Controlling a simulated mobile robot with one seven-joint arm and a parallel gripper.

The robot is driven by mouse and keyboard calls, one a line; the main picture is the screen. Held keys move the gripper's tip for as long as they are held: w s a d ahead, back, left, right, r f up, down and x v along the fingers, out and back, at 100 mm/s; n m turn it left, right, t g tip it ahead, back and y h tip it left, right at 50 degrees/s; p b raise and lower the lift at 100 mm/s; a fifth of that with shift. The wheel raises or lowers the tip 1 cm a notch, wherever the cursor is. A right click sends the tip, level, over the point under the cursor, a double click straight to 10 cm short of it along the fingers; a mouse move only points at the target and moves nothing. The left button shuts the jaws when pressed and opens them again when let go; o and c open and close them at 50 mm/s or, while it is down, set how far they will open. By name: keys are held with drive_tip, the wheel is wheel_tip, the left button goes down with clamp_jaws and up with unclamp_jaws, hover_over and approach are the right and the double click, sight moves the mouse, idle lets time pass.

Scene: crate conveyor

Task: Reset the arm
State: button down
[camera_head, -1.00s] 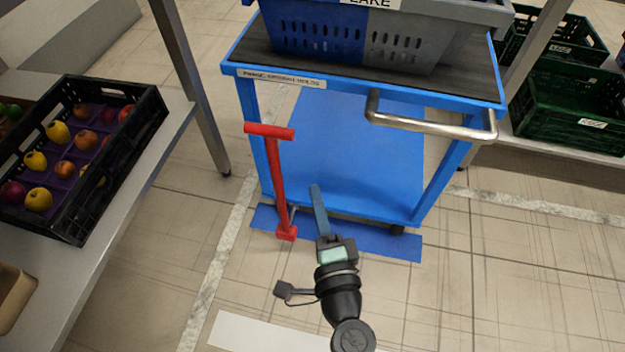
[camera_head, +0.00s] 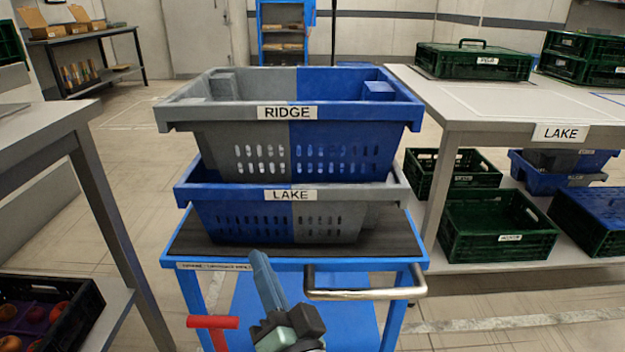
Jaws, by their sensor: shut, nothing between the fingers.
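My gripper (camera_head: 266,272) shows at the bottom middle of the head view, its fingers together and pointing up, with nothing between them. It appears in front of the near edge of a blue cart (camera_head: 215,263), left of the cart's metal handle (camera_head: 350,294). On the cart's dark top stand two stacked grey and blue crates. The upper one is the RIDGE crate (camera_head: 225,128) and the lower one is the LAKE crate (camera_head: 245,205). A red T-shaped lever (camera_head: 212,322) stands just left of my gripper.
A table (camera_head: 480,105) with a LAKE label stands at the right, with green crates (camera_head: 497,225) on its lower shelf. A grey table (camera_head: 50,125) stands at the left, with a black fruit crate (camera_head: 75,325) below. Floor shows between the tables and the cart.

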wheel_tip(320, 180, up, 28)
drive_tip(key=s+d+n+t+h+p, duration=0.2)
drive_tip(key=s+d+n+t+p, duration=0.1)
drive_tip(key=n+t+p, duration=0.15)
drive_tip(key=s+d+r+t+h+p, duration=0.1)
drive_tip(key=s+d+r+t+h, duration=0.2)
drive_tip(key=r, duration=0.5)
drive_tip(key=s+d+r+t+h+p, duration=0.1)
drive_tip(key=s+r+t+h, duration=0.15)
drive_tip(key=s+r, duration=0.45)
wheel_tip(320, 180, up, 38)
drive_tip(key=w+p, duration=0.1)
drive_tip(key=p, duration=3.6)
drive_tip(key=shift+w+g+p, duration=0.3)
drive_tip(key=shift+w+p, duration=0.05)
drive_tip(key=shift+a+h, duration=0.1)
drive_tip(key=shift+h, duration=0.15)
